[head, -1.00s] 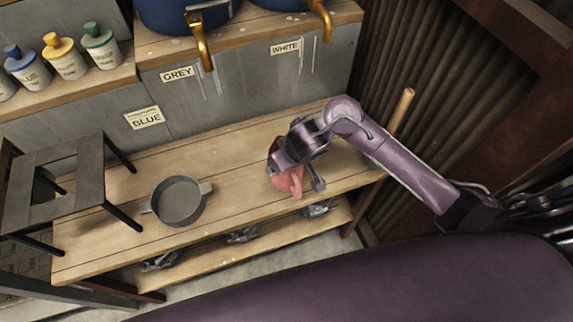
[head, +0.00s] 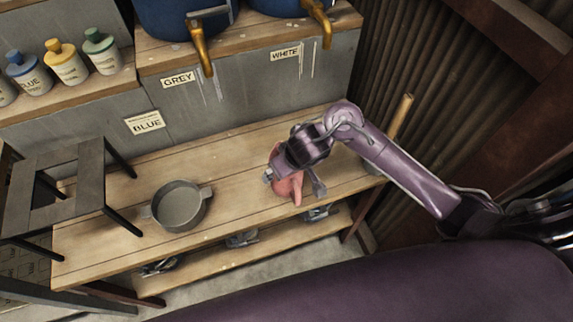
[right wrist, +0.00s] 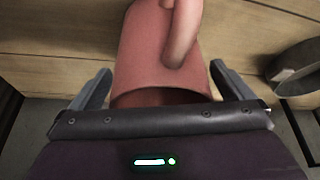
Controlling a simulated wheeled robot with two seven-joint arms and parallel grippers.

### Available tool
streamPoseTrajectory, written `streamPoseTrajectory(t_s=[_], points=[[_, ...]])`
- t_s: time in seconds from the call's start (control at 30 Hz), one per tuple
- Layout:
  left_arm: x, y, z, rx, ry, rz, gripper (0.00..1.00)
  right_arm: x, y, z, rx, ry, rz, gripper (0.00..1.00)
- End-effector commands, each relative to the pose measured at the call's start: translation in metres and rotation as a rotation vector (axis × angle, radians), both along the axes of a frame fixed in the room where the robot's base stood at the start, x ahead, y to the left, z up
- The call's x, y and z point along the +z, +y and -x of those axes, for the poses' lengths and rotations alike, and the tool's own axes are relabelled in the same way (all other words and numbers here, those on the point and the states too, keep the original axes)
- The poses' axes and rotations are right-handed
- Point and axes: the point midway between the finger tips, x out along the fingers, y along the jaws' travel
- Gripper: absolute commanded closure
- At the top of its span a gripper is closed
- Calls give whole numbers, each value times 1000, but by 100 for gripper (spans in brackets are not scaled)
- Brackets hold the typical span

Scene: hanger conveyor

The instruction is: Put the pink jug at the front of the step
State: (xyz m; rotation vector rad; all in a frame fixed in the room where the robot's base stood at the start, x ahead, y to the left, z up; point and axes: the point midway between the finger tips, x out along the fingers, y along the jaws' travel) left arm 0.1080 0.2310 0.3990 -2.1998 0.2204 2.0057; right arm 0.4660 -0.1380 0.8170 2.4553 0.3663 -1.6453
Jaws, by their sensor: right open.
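The pink jug (head: 291,189) is at the right part of the wooden step (head: 235,175), partly hidden by my right gripper (head: 293,182). Its handle points toward the front edge of the step. In the right wrist view the jug (right wrist: 150,60) fills the middle, its handle toward the upper right. My right gripper (right wrist: 158,85) is open, with one finger on each side of the jug; small gaps show beside the fingers. My left gripper is not in view.
A grey two-handled pan (head: 180,206) stands left on the step, beside a dark metal stool frame (head: 62,190). A wooden stick (head: 401,117) rises at the right end. The step's middle is clear. Bottles (head: 66,65) stand on a higher ledge.

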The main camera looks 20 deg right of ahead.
Motion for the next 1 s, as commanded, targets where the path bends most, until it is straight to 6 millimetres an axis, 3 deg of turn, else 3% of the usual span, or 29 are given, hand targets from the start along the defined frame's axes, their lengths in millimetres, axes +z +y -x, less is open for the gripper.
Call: streamPoseTrajectory(t_s=[0.2, 0.43, 0.63, 1.0], points=[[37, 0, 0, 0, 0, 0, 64, 51, -5, 16, 2, -3, 0, 0], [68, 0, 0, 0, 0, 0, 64, 91, -11, 33, 1, -2, 3, 0], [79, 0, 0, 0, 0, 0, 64, 104, -12, 40, 1, 0, 1, 0], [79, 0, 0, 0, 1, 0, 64, 104, -13, 41, 0, 0, 0, 0]])
